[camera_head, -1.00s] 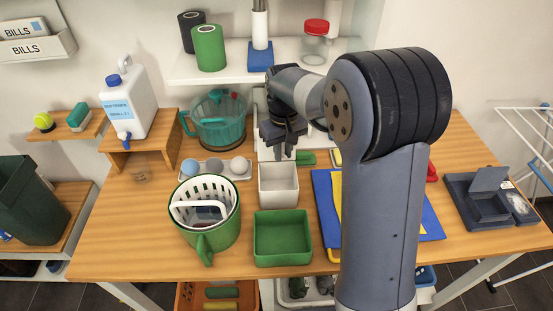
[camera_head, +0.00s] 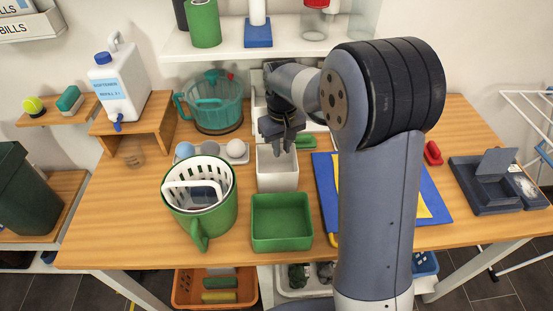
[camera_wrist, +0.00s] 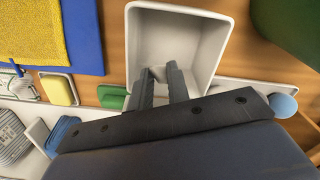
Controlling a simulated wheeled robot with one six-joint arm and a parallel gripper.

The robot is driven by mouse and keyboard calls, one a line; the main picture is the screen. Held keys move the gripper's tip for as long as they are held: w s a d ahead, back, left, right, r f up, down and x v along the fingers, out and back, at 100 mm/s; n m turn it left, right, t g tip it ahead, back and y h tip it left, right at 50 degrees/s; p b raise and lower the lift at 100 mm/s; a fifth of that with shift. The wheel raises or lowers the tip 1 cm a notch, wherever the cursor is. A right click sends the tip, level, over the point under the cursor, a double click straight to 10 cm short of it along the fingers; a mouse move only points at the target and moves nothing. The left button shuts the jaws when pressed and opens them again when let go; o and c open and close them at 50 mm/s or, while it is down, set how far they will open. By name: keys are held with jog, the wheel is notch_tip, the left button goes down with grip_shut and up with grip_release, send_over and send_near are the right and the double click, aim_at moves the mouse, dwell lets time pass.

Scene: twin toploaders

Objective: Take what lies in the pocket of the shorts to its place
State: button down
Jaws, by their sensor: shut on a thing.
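My gripper (camera_head: 281,150) points down over the white open box (camera_head: 277,178) behind the green tray. In the wrist view its fingertips (camera_wrist: 159,73) reach into the mouth of the white box (camera_wrist: 205,45). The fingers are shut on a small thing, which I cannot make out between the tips. A yellow cloth (camera_head: 431,205) lies on a blue mat (camera_head: 322,180), partly hidden by my arm. It also shows in the wrist view (camera_wrist: 30,30). I cannot tell whether it is the shorts, and no pocket is visible.
A green tray (camera_head: 281,222) stands in front of the white box. A green pot with a white basket (camera_head: 200,195) stands to the left, and a teal bowl (camera_head: 213,105) behind. A dark blue open case (camera_head: 495,190) lies at the right. A shelf (camera_head: 268,50) overhangs the back.

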jog(key=c, duration=1.3)
grip_release()
jog(key=shift+r, duration=0.1)
notch_tip(320, 180, up, 11)
jog(key=shift+f, duration=0.2)
notch_tip(320, 180, down, 10)
jog(key=shift+f, duration=0.25)
notch_tip(320, 180, up, 3)
jog(key=p, duration=0.2)
jog(key=shift+p, duration=0.4)
jog(key=shift+r+p, duration=0.6)
jog(key=shift+r, duration=0.2)
